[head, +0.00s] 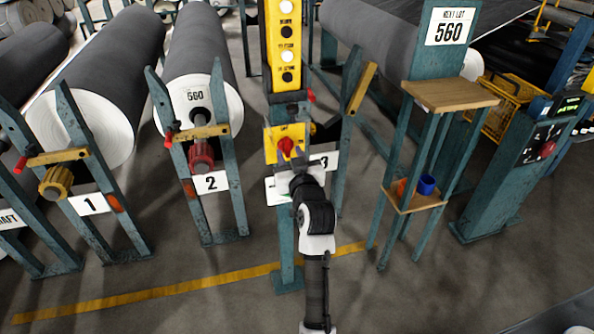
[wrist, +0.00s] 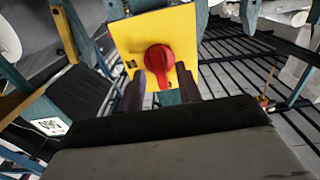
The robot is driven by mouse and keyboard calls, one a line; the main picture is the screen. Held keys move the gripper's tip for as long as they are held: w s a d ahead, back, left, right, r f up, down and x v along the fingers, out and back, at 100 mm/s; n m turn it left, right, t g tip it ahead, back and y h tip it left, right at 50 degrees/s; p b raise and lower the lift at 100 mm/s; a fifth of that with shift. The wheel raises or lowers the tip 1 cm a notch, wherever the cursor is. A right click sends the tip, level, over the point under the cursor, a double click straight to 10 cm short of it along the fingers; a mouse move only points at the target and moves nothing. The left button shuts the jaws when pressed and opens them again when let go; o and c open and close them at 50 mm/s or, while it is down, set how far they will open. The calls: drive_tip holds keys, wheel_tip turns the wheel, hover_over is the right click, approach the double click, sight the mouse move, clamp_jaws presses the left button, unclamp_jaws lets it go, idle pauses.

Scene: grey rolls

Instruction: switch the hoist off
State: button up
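The hoist switch is a red rotary knob (head: 287,146) on a yellow plate (head: 271,146), mounted on a teal post below a yellow button panel (head: 285,45). The plate has small dark lettering that I cannot read surely. In the wrist view the red knob (wrist: 159,59) sits on the yellow plate (wrist: 125,32), with its raised handle slightly tilted. My gripper (head: 292,168) is just in front of the plate. Its two dark fingers (wrist: 162,88) are apart, with the knob seen between and beyond their tips. Whether they touch it I cannot tell.
Grey rolls on stands marked 1 (head: 89,204) and 2 (head: 211,183) stand left. A stand with a wooden top (head: 450,95), holding a blue cup (head: 427,184), is right of the post. A teal control pedestal (head: 510,175) is farther right. The front floor is clear.

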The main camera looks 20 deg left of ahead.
drive_tip(key=b+v, duration=0.2)
drive_tip(key=v, duration=1.1)
